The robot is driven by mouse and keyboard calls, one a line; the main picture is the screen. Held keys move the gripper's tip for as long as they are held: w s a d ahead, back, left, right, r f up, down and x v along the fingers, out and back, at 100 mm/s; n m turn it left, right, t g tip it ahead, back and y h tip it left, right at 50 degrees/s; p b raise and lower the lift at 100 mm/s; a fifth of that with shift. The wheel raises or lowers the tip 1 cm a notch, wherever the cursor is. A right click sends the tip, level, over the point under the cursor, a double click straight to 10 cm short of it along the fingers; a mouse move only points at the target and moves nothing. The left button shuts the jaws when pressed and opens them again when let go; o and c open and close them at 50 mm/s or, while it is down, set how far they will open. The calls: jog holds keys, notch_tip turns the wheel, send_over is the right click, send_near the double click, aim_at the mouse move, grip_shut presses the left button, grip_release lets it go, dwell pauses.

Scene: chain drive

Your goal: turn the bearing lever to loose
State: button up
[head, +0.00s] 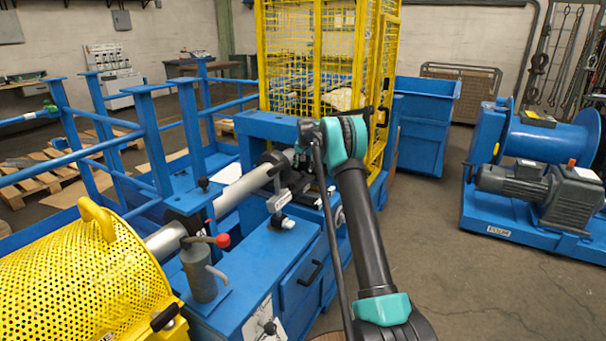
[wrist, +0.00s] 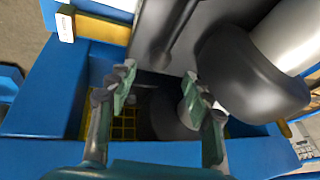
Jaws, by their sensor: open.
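My gripper (wrist: 160,88) is open, with its two fingers spread apart and nothing seen held between them. In the head view my gripper is largely hidden by my arm, beside the bearing area on the blue frame. A dark bearing housing (wrist: 240,75) around a pale shaft (wrist: 290,35) is to the right of the fingers in the wrist view. The shaft (head: 240,190) also shows in the head view. A small grey fitting (head: 279,200) sits by the bearing. I cannot tell for sure which part is the bearing lever, or its position.
A grey canister with a red-knobbed handle (head: 222,240) stands on the blue bench (head: 250,257). A yellow perforated guard (head: 85,275) is at the left. A yellow mesh cage (head: 308,60) stands behind. Blue frame walls (wrist: 60,100) close in around my fingers.

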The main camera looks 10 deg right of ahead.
aim_at(303, 172)
jog(key=x, duration=0.5)
jog(key=shift+w+f, duration=0.15)
jog(key=shift+f, duration=0.25)
grip_shut()
